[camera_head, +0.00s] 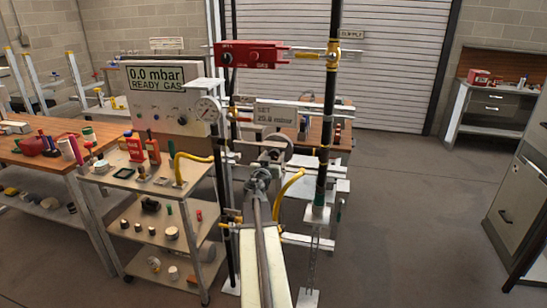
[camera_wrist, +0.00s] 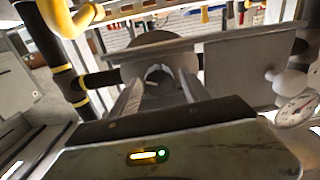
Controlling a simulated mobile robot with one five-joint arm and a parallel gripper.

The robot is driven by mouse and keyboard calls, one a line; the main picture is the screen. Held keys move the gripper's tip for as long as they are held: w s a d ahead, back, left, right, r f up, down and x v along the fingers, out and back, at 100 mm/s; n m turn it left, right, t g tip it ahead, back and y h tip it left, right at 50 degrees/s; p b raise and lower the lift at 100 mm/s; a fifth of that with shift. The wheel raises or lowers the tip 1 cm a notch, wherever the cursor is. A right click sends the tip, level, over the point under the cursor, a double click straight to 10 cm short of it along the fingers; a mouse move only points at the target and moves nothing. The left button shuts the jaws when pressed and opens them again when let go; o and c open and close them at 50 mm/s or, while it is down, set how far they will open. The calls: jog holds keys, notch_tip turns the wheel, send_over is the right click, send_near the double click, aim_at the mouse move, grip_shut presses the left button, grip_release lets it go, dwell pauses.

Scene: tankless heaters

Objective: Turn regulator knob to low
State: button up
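A grey round part that looks like the regulator knob (camera_head: 277,147) sits on the pipe frame below the "mbar" label plate (camera_head: 277,115). In the wrist view a dark round disc (camera_wrist: 155,42) lies straight ahead, partly hidden by a plate and the fingers. My gripper (camera_head: 259,178) points at the regulator from the near side, slightly below it in the head view. In the wrist view my gripper (camera_wrist: 157,82) shows two fingers apart, with a small rounded grey part between or just beyond their tips. I cannot tell whether they touch it. The knob's setting is not readable.
Yellow-banded pipes (camera_head: 328,115) and a yellow hose (camera_head: 290,185) flank the arm. The display (camera_head: 157,78) reads 0.0 mbar, READY GAS. A loaded cart (camera_head: 125,178) stands left. Floor at right is clear.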

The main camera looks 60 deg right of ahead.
jog(key=c, duration=1)
jog(key=shift+w+d, duration=0.1)
jog(key=shift+n, duration=0.8)
jog(key=n, duration=0.6)
